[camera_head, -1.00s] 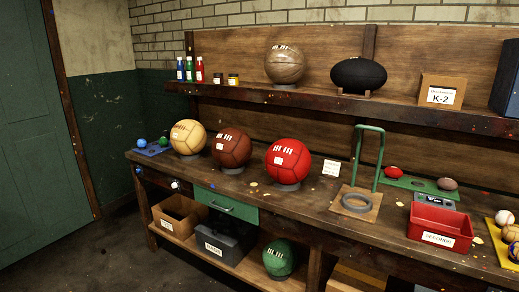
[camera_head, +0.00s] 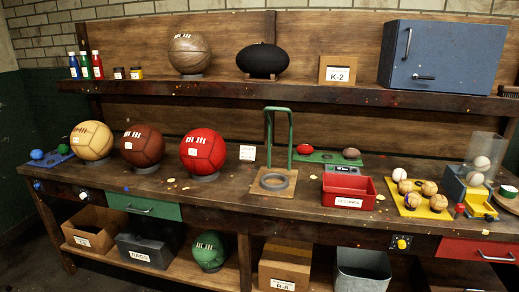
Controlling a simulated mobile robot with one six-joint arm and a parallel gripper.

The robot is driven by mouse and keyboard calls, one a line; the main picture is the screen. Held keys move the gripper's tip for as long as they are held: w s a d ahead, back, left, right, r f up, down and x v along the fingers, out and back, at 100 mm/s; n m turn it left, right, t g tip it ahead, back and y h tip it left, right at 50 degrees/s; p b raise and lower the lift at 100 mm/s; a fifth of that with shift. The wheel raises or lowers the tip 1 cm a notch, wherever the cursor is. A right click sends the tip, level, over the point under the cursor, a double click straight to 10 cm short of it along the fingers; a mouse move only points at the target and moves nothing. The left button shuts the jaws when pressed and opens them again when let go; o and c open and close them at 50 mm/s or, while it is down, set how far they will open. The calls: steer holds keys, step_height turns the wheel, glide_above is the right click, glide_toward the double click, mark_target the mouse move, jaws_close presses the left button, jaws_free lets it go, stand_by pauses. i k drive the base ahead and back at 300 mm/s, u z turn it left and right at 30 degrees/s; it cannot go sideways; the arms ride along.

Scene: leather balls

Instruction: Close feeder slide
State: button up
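The feeder stands at the right end of the workbench, with a clear upright hopper (camera_head: 486,148) over a blue body (camera_head: 453,184). Whitish balls (camera_head: 482,163) show in and below the hopper. A yellow part (camera_head: 479,203) extends at its front right, with a small red piece (camera_head: 459,210) beside it. I cannot tell which part is the slide or how far it is open. My gripper is not in view.
A red bin (camera_head: 349,194) and a green metal frame (camera_head: 291,140) stand left of the tray. A red drawer (camera_head: 478,251) is below the feeder. A blue cabinet (camera_head: 440,55) sits on the shelf above. Large balls (camera_head: 203,152) line the bench's left part.

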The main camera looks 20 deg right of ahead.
mark_target(475, 199)
steer(key=u, duration=0.9)
steer(key=k, duration=0.15)
steer(key=z, duration=3)
steer(key=i, duration=0.6)
steer(key=z, duration=0.15)
steer(key=k, duration=0.55)
steer(key=z, duration=0.05)
